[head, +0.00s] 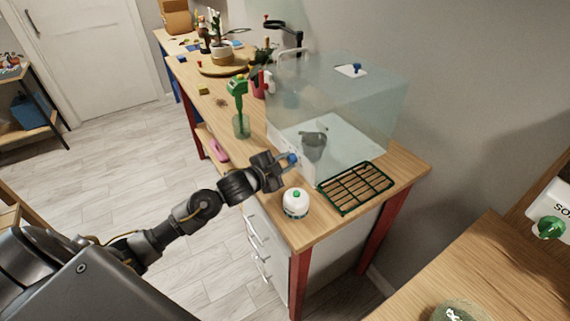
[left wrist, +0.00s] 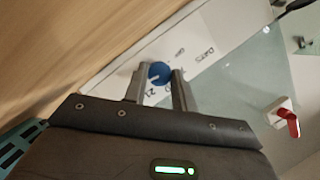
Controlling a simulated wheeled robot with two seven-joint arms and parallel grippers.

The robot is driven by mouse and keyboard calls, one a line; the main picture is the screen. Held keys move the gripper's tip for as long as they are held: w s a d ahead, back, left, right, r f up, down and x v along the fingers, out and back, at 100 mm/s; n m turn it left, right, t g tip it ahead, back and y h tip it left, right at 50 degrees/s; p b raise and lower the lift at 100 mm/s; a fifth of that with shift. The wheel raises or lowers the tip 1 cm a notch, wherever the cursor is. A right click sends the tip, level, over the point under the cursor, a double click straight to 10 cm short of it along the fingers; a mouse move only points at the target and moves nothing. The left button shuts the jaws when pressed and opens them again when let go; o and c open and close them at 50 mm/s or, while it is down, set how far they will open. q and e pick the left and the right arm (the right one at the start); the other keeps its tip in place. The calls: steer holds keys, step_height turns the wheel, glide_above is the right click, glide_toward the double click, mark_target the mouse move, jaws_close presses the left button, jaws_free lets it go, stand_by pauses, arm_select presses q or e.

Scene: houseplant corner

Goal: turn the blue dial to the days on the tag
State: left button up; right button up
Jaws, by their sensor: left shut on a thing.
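The blue dial (head: 292,158) is at the near left corner of the clear box (head: 345,105) on the wooden bench. In the left wrist view the dial (left wrist: 159,72) sits on a white panel (left wrist: 205,45) printed with "DAYS" and numbers, some hidden by my fingers. A short white mark shows on the dial, but its exact reading is too small to tell. My left gripper (head: 281,163) is shut on the dial, one finger on each side, also seen in the left wrist view (left wrist: 158,80). I cannot make out a readable tag. My right gripper is not in view.
A white round pot with a green top (head: 296,203) stands just in front of the gripper. A green wire rack (head: 355,188) lies to the right. A green tool stands in a glass (head: 241,125) behind. A dark can (head: 313,145) shows inside the clear box.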

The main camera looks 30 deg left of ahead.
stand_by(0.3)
arm_select(q)
steer(key=o, duration=1)
steer(key=shift+s, duration=0.1)
steer(key=b+v, duration=0.1)
steer(key=v, duration=0.8)
steer(key=shift+s+a, duration=0.1)
steer(key=shift+s, duration=0.1)
steer(key=shift+s+a+r, duration=0.15)
steer(key=shift+s+r, duration=0.05)
steer(key=shift+s, duration=0.4)
steer(key=shift+f, duration=0.1)
